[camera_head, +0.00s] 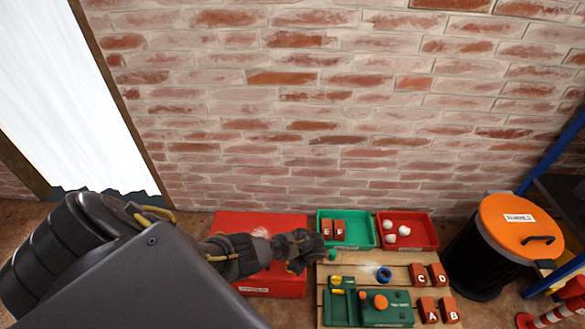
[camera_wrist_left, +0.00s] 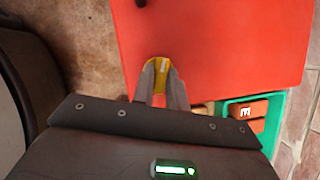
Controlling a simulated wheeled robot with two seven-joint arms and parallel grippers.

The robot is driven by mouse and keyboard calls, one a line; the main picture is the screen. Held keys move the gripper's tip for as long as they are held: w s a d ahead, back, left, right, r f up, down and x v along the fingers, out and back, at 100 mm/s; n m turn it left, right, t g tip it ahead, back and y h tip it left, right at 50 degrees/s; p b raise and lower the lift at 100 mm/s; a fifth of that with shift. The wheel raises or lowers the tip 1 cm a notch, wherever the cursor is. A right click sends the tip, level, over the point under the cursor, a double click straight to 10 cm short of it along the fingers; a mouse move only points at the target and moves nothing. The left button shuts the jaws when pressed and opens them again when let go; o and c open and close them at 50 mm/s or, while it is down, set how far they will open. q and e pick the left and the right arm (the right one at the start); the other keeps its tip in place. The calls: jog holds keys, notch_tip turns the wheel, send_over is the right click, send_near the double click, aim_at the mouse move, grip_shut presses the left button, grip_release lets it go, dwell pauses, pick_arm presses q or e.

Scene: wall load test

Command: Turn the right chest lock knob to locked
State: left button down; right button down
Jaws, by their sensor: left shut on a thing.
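The red chest (camera_head: 262,222) stands on the floor against the brick wall, with a pale label on its near side. Its red surface fills much of the left wrist view (camera_wrist_left: 220,45). A yellow knob (camera_wrist_left: 159,65) with a pale mark sits close to an edge of the red surface. The mark runs roughly up and down in that picture. My left gripper (camera_wrist_left: 161,84) is shut on this knob. In the head view my left gripper (camera_head: 308,252) is at the chest's right side and the knob is hidden. My right gripper is not in view.
Right of the chest are a green bin (camera_head: 357,242) with lettered bricks and a red bin (camera_head: 423,243) with white balls. A wooden pallet (camera_head: 345,256) holds a green board (camera_head: 345,310), a blue ring and lettered bricks. An orange-lidded black barrel (camera_head: 475,255) stands further right.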

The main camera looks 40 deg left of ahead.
pick_arm(q)
jog(key=shift+n+g, duration=0.4)
jog(key=shift+n, duration=0.7)
jog(key=shift+n+g+h, duration=0.3)
jog(key=shift+n+h, duration=0.1)
jog(key=shift+n, duration=0.4)
jog(key=shift+a, duration=0.1)
jog(key=c, duration=1.4)
grip_release()
jog(key=shift+w+r, duration=0.1)
